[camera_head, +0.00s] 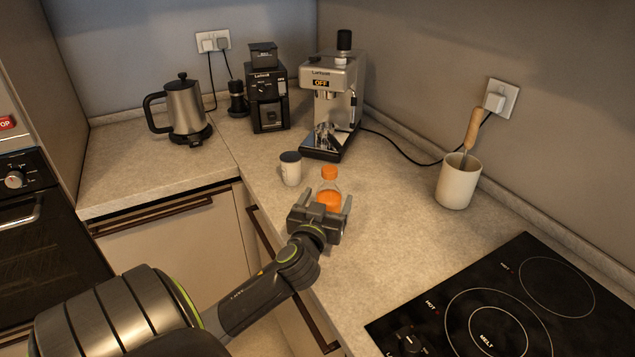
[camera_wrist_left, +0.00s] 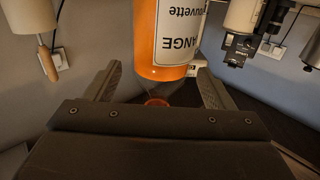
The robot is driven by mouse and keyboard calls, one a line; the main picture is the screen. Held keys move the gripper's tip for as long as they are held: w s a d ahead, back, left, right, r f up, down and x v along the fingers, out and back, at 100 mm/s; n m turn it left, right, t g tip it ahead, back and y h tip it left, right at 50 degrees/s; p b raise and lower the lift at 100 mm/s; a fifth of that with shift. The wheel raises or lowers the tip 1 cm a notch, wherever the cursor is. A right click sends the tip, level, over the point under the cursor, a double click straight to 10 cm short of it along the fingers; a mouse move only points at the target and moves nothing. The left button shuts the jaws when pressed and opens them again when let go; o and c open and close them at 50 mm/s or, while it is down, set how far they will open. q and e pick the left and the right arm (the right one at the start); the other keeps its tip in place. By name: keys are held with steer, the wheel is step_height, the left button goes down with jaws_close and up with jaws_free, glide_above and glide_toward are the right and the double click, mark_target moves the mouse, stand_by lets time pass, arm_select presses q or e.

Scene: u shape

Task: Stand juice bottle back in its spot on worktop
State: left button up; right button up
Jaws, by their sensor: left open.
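The juice bottle (camera_head: 329,187), with an orange cap and orange contents, stands upright on the worktop (camera_head: 390,250) in the head view. My left gripper (camera_head: 326,196) is open, with one finger on each side of the bottle. The gripper body hides the bottle's lower part in the head view. The left wrist view is upside down and shows the bottle (camera_wrist_left: 170,68) with a white label, at the fingertips of the open jaws (camera_wrist_left: 158,72). I see no clear finger contact. My right gripper is not in view.
An espresso machine (camera_head: 337,100), grinder (camera_head: 268,97) and kettle (camera_head: 185,108) are at the back. A utensil crock (camera_head: 458,182) and black hob (camera_head: 500,310) are to the right.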

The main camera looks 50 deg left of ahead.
arm_select(q)
steer(key=b+v, duration=0.1)
steer(key=v, duration=0.7)
steer(key=shift+s, duration=0.1)
stand_by(0.4)
